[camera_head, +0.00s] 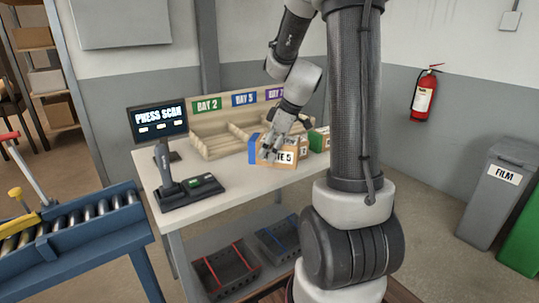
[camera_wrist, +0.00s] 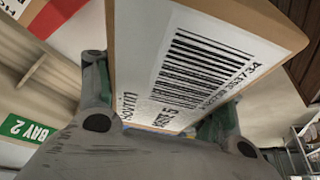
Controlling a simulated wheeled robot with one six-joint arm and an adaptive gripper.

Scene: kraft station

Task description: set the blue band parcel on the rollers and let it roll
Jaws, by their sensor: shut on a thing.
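The blue band parcel (camera_head: 254,150) is a brown box with a blue band and a white label partly reading "NE 5". It is at the bench in the head view, in front of the bay trays. My gripper (camera_head: 271,149) is shut on it. In the wrist view the parcel (camera_wrist: 205,65) fills the space between the fingers, its barcode label facing the camera. I cannot tell whether it touches the bench top. The rollers (camera_head: 70,223) lie in a blue-framed conveyor at the left, apart from the parcel.
The bench (camera_head: 235,185) carries a scanner on a black stand (camera_head: 186,190) and a "PRESS SCAN" screen (camera_head: 158,122). A green-banded parcel (camera_head: 318,140) stands just right of the held one. A yellow-and-red part (camera_head: 22,192) rises over the conveyor's left end. Crates (camera_head: 225,272) sit below.

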